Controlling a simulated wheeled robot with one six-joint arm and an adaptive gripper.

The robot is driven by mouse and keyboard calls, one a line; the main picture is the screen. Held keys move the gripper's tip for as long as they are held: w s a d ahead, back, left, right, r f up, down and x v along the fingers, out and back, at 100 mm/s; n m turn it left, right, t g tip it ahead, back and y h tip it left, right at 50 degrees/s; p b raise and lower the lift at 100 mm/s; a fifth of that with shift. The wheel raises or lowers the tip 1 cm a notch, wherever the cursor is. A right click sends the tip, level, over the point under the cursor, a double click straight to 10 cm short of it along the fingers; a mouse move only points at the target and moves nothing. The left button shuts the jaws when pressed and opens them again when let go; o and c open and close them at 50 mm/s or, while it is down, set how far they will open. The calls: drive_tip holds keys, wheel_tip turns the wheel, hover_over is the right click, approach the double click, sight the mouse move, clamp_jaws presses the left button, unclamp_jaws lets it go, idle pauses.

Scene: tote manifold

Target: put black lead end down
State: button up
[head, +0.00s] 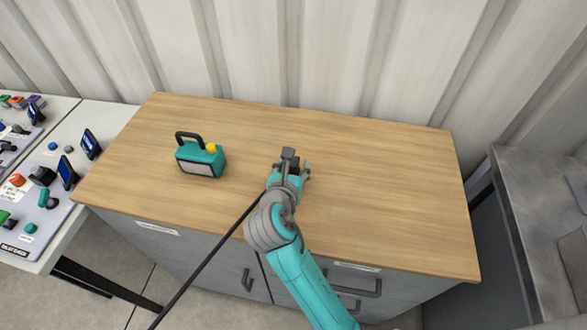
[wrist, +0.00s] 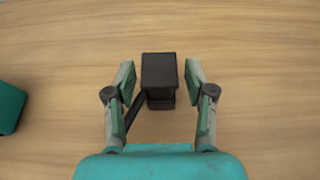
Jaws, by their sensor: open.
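The black lead end (wrist: 159,73) is a dark block that lies on the wooden top between the two fingers of my gripper (wrist: 159,78) in the wrist view. The fingers stand apart on both sides of it, with a gap to each. In the head view my gripper (head: 292,164) is low over the middle of the cabinet top and mostly hides the lead end. The black lead (head: 205,262) runs from near my gripper over the front edge, down to the lower left.
A teal case with a black handle and yellow cap (head: 201,157) stands left of my gripper on the wooden top (head: 390,190). The top's right side is clear. A white table with control panels (head: 60,190) is at the left. A corrugated wall (head: 330,50) rises behind.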

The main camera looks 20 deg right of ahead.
drive_tip(key=shift+x, duration=1.3)
clamp_jaws()
wheel_tip(320, 180, up, 10)
